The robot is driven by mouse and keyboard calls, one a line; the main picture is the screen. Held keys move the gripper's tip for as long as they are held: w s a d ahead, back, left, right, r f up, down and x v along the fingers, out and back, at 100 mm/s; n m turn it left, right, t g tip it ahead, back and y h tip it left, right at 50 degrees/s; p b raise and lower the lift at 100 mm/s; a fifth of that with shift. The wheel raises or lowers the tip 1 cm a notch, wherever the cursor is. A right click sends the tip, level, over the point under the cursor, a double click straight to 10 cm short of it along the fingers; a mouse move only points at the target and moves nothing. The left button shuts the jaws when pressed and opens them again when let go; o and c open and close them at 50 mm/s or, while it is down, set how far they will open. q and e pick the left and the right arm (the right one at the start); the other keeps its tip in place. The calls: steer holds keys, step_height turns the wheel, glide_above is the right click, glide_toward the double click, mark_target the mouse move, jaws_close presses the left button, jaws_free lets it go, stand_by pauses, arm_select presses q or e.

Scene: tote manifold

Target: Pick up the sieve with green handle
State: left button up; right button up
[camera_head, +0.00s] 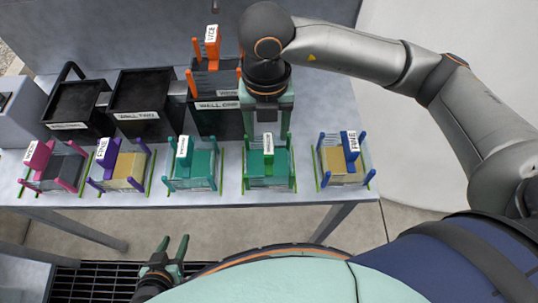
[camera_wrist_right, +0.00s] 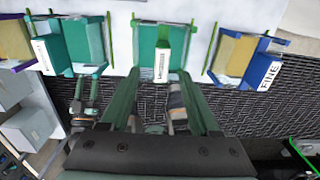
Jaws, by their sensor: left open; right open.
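The sieve with the green handle (camera_head: 268,172) sits on the table, in the front row, second from the right. Its green handle (camera_head: 268,144) stands upright with a white label. It also shows at the top middle of the right wrist view (camera_wrist_right: 162,42). My right gripper (camera_head: 267,132) is open and points down just behind this sieve. Contact with the sieve cannot be told. My left gripper (camera_head: 174,246) is open and empty, low in front of the table.
A teal sieve (camera_head: 190,172) stands to the left and a blue-handled sieve (camera_head: 343,163) to the right, with narrow gaps. Purple (camera_head: 122,171) and pink (camera_head: 55,172) ones are further left. Black bins (camera_head: 146,104) and an orange-handled sieve (camera_head: 213,79) stand behind.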

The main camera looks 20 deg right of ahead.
mark_target(267, 145)
step_height(267, 145, down, 6)
steer(key=shift+s, duration=0.1)
step_height(267, 145, down, 5)
steer(key=shift+d+f, duration=0.1)
steer(key=shift+d, duration=0.05)
jaws_close()
stand_by(0.6)
